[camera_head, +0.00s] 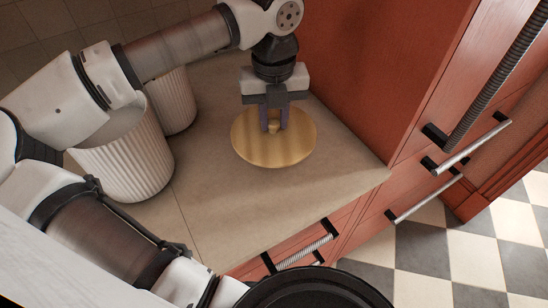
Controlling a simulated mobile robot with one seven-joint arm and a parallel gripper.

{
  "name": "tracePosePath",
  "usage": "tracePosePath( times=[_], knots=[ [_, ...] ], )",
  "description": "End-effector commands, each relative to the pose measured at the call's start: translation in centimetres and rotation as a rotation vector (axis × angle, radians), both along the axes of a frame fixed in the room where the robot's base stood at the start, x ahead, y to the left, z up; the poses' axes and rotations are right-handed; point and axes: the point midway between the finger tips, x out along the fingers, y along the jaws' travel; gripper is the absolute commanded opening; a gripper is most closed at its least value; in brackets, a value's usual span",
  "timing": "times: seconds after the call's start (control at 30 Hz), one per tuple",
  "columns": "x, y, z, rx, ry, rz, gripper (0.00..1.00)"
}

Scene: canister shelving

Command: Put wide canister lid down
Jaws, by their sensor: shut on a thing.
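The wide canister lid (259,152) is a round, light wooden disc with a small knob on top. It lies level at or just above the countertop; I cannot tell for certain whether it touches. My gripper (274,125) points down over it and is shut on the knob, which is partly hidden between the fingers. A wide white ribbed canister (128,170) stands at the left with its top open and no lid on it. My arm hides part of its rim.
A second white ribbed canister (174,103) stands behind the first. The beige countertop (225,205) is clear in front of the lid. A red cabinet side (352,75) rises close on the right. Drawers with handles (304,252) are below the front edge.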

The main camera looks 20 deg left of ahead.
Motion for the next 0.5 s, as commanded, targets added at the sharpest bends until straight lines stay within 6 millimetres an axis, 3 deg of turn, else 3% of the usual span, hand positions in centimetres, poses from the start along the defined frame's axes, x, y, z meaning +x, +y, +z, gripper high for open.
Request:
tracePosePath(
  times=[0.03, 0.1, 0.37, 0.5],
  knots=[
    [0.0, -0.1, -1.9, -0.002, 0.001, -0.002, 0.0],
    [0.0, 0.0, -3.2, -0.001, 0.002, -0.002, 0.0],
    [0.0, 0.0, -5.1, -0.001, 0.0, -0.001, 0.0],
    [0.0, -0.1, -7.0, -0.002, 0.001, -0.001, 0.0]
  ],
)
